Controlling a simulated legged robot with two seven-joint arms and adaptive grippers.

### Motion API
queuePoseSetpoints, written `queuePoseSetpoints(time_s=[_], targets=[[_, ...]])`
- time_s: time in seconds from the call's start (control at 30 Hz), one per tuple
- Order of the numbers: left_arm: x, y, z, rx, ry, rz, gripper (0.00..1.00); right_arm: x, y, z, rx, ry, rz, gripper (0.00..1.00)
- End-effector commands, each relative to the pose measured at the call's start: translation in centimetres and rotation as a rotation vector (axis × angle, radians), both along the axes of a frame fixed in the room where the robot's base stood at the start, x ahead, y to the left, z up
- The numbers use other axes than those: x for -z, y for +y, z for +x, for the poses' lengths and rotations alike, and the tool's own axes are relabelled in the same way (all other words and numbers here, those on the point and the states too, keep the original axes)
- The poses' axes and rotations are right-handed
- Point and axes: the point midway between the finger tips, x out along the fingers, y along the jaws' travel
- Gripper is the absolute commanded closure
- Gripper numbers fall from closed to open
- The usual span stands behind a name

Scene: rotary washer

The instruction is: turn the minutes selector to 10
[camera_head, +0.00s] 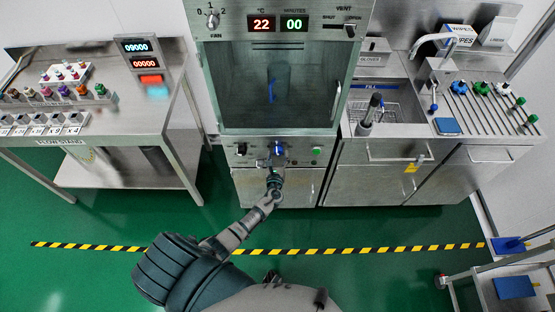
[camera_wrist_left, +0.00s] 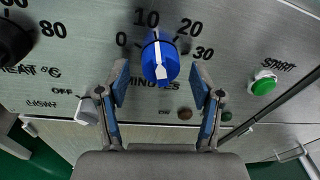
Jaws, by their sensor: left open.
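The minutes selector is a blue knob (camera_wrist_left: 160,62) with a white pointer line, on the steel panel among the marks 0, 10, 20 and 30. Its pointer runs up the picture, roughly toward the 10. In the head view the blue selector (camera_head: 279,149) sits below the washer's glass door. My left gripper (camera_wrist_left: 161,84) is open, its two fingers on either side of the knob with gaps visible. In the head view my left gripper (camera_head: 276,165) is just below the selector and partly covers the panel. The minutes display (camera_head: 294,24) reads 00. My right gripper is not in view.
A black heat knob (camera_wrist_left: 12,42) lies left of the selector, a white light switch (camera_wrist_left: 87,111) lower left. A green start button (camera_wrist_left: 263,83) is to the right. Two small indicators lie below the knob. A bench (camera_head: 90,128) stands left and a sink (camera_head: 385,95) right.

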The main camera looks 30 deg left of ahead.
Motion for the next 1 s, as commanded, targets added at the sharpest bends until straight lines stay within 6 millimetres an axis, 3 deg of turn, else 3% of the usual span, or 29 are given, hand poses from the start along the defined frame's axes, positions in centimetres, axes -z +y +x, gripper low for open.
queuePoseSetpoints(time_s=[0.17, 0.4, 0.6, 1.0], targets=[[-0.1, -0.9, -1.9, 0.0, 0.001, -0.002, 0.34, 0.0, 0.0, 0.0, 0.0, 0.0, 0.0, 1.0], [-0.5, -3.3, -6.8, 0.001, 0.004, -0.003, 0.34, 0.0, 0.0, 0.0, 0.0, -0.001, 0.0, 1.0], [-0.7, -4.7, -9.7, 0.001, 0.005, -0.001, 0.34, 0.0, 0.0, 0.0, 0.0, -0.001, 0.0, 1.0], [-0.9, -5.2, -10.7, 0.0, 0.004, -0.001, 0.34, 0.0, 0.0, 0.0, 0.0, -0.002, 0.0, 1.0]])
